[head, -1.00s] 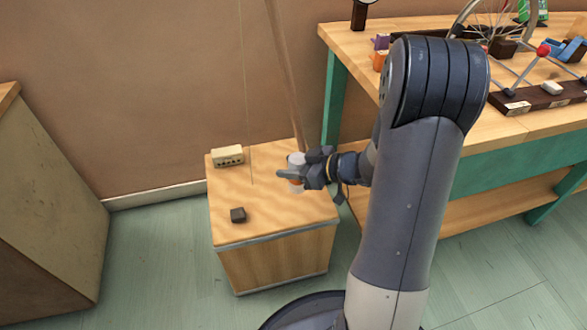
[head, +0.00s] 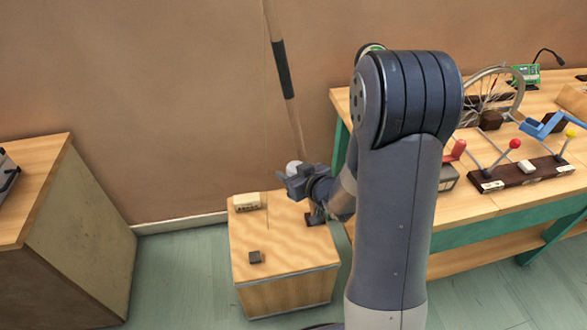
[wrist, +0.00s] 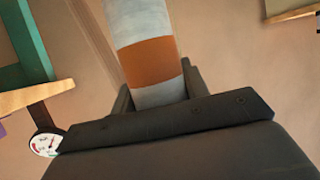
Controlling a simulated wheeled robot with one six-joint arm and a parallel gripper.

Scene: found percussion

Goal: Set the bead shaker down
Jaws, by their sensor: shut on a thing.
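My gripper (head: 293,184) is shut on the bead shaker, with the arm reaching over the wooden box (head: 285,262). In the head view the shaker's pale top (head: 293,167) shows above the fingers, and the rest is hidden by the gripper. In the wrist view the shaker (wrist: 150,55) is a pale grey cylinder with an orange-brown band, between the two fingers (wrist: 157,98). The shaker appears raised above the box, near its back edge; the exact gap cannot be told.
A wooden pole (head: 282,70) rises behind the gripper. A workbench (head: 480,218) with levers and a wheel stands right; a cabinet (head: 88,220) stands left. The box's front middle is clear.

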